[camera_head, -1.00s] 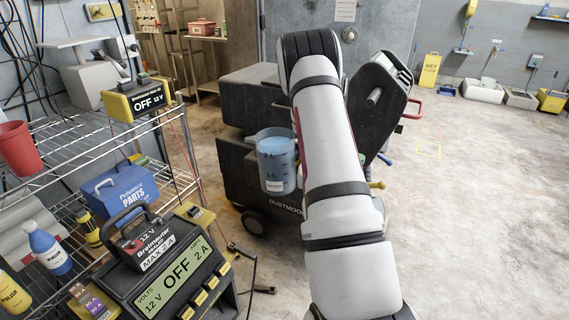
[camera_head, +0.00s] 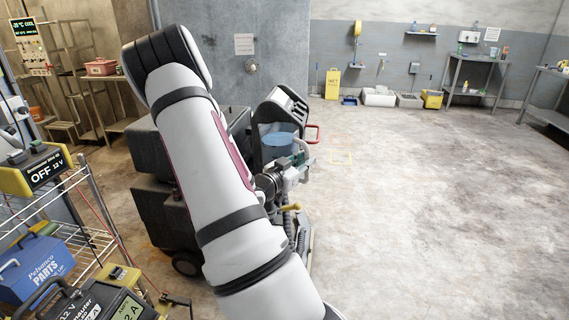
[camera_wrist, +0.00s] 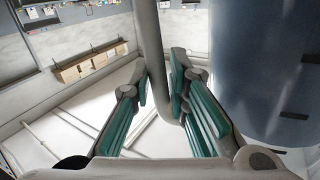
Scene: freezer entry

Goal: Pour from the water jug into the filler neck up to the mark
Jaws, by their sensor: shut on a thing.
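The water jug (camera_head: 279,142) is a clear jug with blue water, seen to the right of my arm in front of the dark machine's upright handle part. It looks about upright. My gripper (camera_head: 303,158) is beside it at its right. In the wrist view the jug (camera_wrist: 265,70) fills the right side as a blue cylinder with dark marks. Its grey handle (camera_wrist: 151,50) runs down between the green-padded fingers of my gripper (camera_wrist: 165,95), which are shut on it. I cannot make out the filler neck; my arm covers much of the machine (camera_head: 160,215).
A wire shelf (camera_head: 95,225) with a blue parts box (camera_head: 38,268) and a charger reading OFF (camera_head: 35,172) stands close at the left. A red handle (camera_head: 313,134) juts from the machine. The floor to the right is wide and clear, with benches farther back.

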